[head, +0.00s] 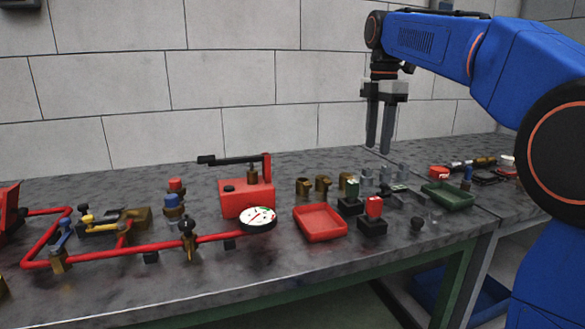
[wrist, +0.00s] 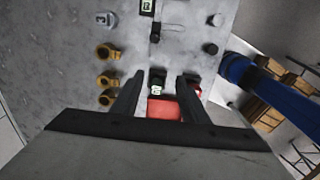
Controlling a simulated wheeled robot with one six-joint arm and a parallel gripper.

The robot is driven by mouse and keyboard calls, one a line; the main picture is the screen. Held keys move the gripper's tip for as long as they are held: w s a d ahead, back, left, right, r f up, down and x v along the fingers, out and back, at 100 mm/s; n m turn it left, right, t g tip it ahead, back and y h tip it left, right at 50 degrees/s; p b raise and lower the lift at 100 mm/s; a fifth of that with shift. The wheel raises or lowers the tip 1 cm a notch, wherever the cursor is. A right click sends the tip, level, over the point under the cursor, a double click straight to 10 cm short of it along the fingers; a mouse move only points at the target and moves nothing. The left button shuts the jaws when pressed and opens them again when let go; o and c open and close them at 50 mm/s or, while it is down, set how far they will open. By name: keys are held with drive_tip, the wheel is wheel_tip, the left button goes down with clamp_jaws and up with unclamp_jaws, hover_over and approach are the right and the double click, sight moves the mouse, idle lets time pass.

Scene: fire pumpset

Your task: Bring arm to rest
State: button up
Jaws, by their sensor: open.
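My gripper (head: 379,135) hangs from my blue arm, pointing down above the back of the grey bench (head: 110,292) in the head view. Its two dark fingers are apart with nothing between them in the head view. In the wrist view my gripper (wrist: 155,88) shows both fingers spread, with bench items well below them. The fingers look clear of the bench fittings.
A red pump box (head: 247,197) with a lever, a round gauge (head: 258,218), red pipework (head: 110,255) with valves, a red tray (head: 320,222) and a green tray (head: 447,194) stand on the bench. Several brass fittings (wrist: 106,81) stand nearby. A block wall is behind.

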drive_tip(key=s+d+f+m+t, duration=0.2)
drive_tip(key=s+d+f+m, duration=0.1)
drive_tip(key=s+f+m, duration=0.7)
drive_tip(key=s+d+f+m+t, duration=0.2)
drive_tip(key=s+f+m, duration=0.9)
drive_tip(key=s+f, duration=0.8)
drive_tip(key=s+d, duration=0.1)
drive_tip(key=s, duration=0.3)
drive_tip(key=shift+s+d+f+t, duration=0.25)
drive_tip(key=shift+d+f+t, duration=0.05)
drive_tip(key=shift+t, duration=0.1)
